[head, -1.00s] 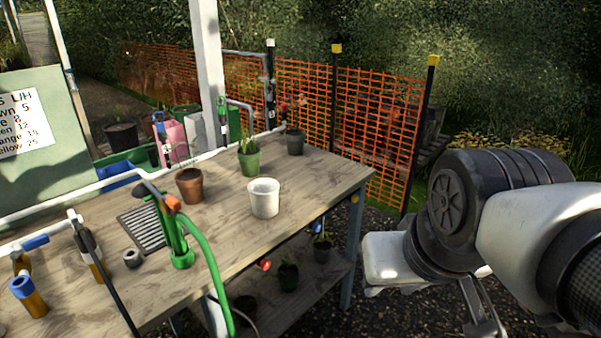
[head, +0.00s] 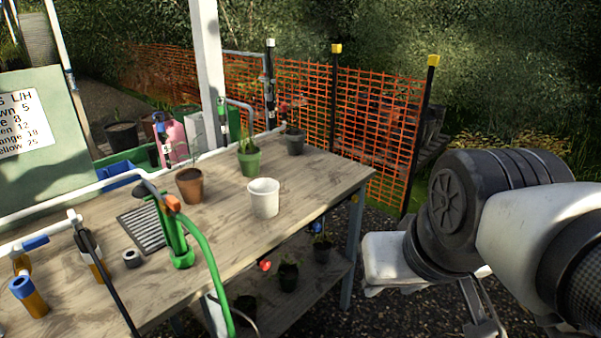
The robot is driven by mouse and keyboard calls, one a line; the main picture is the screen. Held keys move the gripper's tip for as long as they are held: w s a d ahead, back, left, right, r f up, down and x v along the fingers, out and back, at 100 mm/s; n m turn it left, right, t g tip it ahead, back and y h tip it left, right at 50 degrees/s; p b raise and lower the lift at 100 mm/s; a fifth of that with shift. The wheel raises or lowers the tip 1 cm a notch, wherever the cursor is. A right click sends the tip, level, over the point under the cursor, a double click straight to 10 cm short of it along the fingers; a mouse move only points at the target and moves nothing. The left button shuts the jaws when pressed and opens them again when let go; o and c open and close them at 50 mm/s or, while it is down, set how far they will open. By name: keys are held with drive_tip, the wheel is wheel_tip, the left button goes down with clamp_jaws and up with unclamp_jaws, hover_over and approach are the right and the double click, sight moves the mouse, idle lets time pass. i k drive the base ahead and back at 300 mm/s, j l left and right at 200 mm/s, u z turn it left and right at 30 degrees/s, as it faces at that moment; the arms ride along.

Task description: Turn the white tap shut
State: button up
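I cannot pick out the white tap for certain. A pale-topped upright fitting (head: 74,217) stands among the pipework at the left of the bench, and it may be the tap. Its lever position is too small to tell. A white pipe (head: 100,185) runs along the back of the bench. My arm fills the right side of the head view, well to the right of the bench and apart from it. My gripper's fingertips do not show.
The wooden bench (head: 300,185) holds a white pot (head: 263,198), a terracotta pot (head: 189,186), a green pot (head: 249,162) and a green stand (head: 181,255) with a hose. An orange mesh fence (head: 380,130) is behind. A white post (head: 207,70) rises at the bench's back.

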sight(73, 217)
drive_tip(key=j+u, duration=0.2)
drive_tip(key=u, duration=0.3)
drive_tip(key=i+j+u, duration=0.1)
drive_tip(key=u, duration=0.4)
drive_tip(key=i+j+u, duration=0.1)
drive_tip(key=j+u, duration=0.2)
drive_tip(key=u, duration=0.2)
drive_tip(key=i, duration=0.5)
